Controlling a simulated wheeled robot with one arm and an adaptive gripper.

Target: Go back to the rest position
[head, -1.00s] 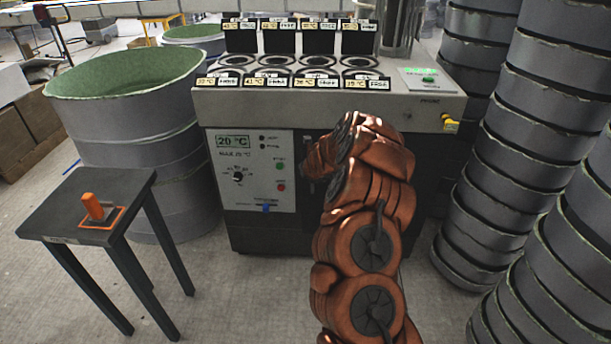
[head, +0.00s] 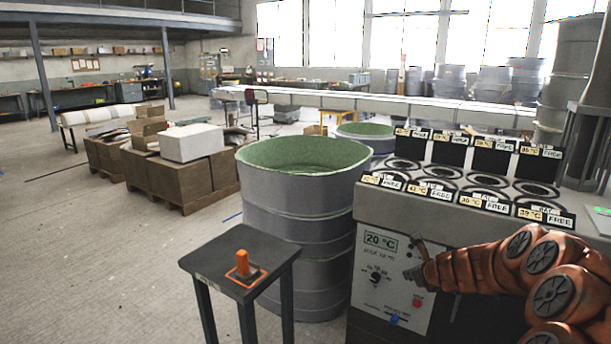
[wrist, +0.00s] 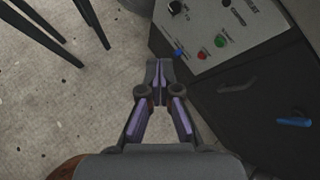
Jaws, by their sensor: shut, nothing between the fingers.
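My orange arm (head: 520,265) reaches in from the right in the head view. My gripper (head: 412,262) is small and dark at its end, in front of the control panel (head: 357,292). In the wrist view my gripper (wrist: 158,70) is shut, its fingertips together with nothing between them. The panel's blue switch (wrist: 178,53) and red button (wrist: 202,55) lie just to the right of the tips there. Whether the tips touch the machine I cannot tell, but no contact shows.
The heating machine (head: 480,222) carries several round wells on top. A large grey drum (head: 300,225) stands left of it. A small dark table (head: 215,262) holds an orange-handled object (head: 242,265). Pallets with boxes (head: 175,172) stand farther back; the floor at left is clear.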

